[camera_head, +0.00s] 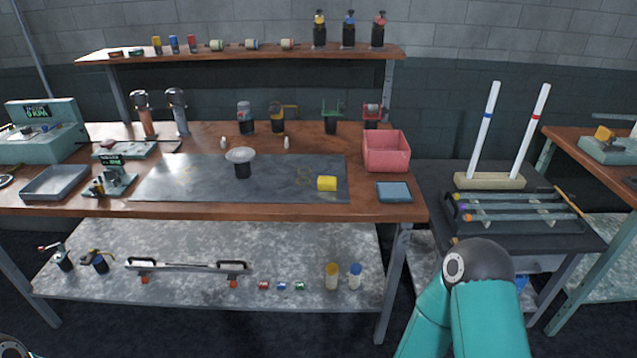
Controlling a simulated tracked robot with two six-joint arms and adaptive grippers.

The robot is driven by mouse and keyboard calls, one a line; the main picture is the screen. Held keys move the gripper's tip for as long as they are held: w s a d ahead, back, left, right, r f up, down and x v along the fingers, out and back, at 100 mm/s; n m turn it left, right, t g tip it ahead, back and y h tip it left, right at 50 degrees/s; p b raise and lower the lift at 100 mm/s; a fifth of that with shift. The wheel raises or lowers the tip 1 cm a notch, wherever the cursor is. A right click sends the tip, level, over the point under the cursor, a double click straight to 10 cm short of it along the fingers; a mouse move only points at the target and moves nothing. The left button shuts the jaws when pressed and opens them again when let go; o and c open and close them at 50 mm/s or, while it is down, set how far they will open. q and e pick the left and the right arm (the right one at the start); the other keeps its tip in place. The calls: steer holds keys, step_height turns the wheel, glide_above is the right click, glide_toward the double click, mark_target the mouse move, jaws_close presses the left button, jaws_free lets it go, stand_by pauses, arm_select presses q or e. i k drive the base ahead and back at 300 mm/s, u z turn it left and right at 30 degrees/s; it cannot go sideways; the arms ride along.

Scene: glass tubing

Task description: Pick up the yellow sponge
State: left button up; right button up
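The yellow sponge (327,183) is a small block on the right part of the grey metal mat (205,185). The mat lies on the wooden workbench (290,212). Nothing touches the sponge from above. A teal arm of mine rises at the bottom right, in front of the bench and well short of the sponge. Its gripper is not visible. Only a sliver of my other arm shows at the bottom left corner, and I see no gripper there.
A pink bin (386,152) and a blue-grey tray (394,192) stand right of the sponge. A white dish on a black stand (241,160) is to its left. A shelf (240,52) spans the back. A black cart (520,225) with glass tubes stands at the right.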

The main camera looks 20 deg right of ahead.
mark_target(325, 183)
steer(key=i, duration=0.9)
steer(key=z, duration=0.05)
